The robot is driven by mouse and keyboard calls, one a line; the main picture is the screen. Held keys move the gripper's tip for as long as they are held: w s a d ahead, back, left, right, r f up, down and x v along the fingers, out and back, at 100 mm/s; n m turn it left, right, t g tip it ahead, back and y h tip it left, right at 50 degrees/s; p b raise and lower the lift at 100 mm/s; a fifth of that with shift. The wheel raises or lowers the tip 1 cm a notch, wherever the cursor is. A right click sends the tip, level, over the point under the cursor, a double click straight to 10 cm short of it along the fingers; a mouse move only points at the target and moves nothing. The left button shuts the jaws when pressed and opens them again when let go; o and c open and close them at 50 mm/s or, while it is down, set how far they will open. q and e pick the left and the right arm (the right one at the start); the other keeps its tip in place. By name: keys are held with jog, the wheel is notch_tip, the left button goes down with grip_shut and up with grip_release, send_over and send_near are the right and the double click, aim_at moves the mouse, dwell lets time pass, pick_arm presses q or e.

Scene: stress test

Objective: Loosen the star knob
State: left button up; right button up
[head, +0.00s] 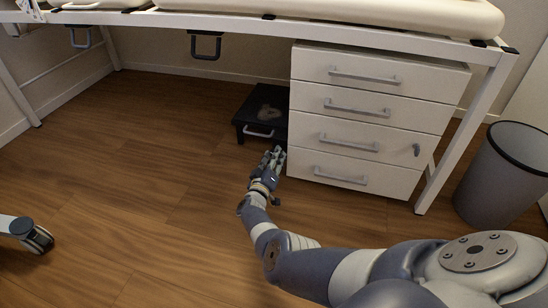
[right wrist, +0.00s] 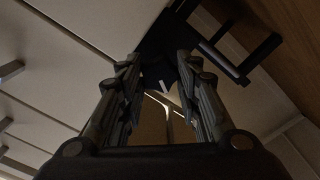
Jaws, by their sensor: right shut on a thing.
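My right gripper (head: 275,157) reaches low over the floor, just in front of a low black step-like unit (head: 247,118) and beside the drawer cabinet. I cannot make out a star shape, so I cannot tell whether this is the star knob. No star knob shows clearly in either view. My left gripper is out of view.
The white drawer cabinet (head: 375,105) stands close on the right of the gripper, with grey handles sticking out. A white table frame (head: 330,28) spans above. A grey bin (head: 505,175) stands at the right. A caster (head: 38,240) is at the left. The wooden floor between is clear.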

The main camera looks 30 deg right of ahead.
jog(key=n, duration=0.6)
jog(key=shift+w+r, duration=0.1)
jog(key=shift+w, duration=0.05)
dwell(0.4)
jog(key=o, duration=1.1)
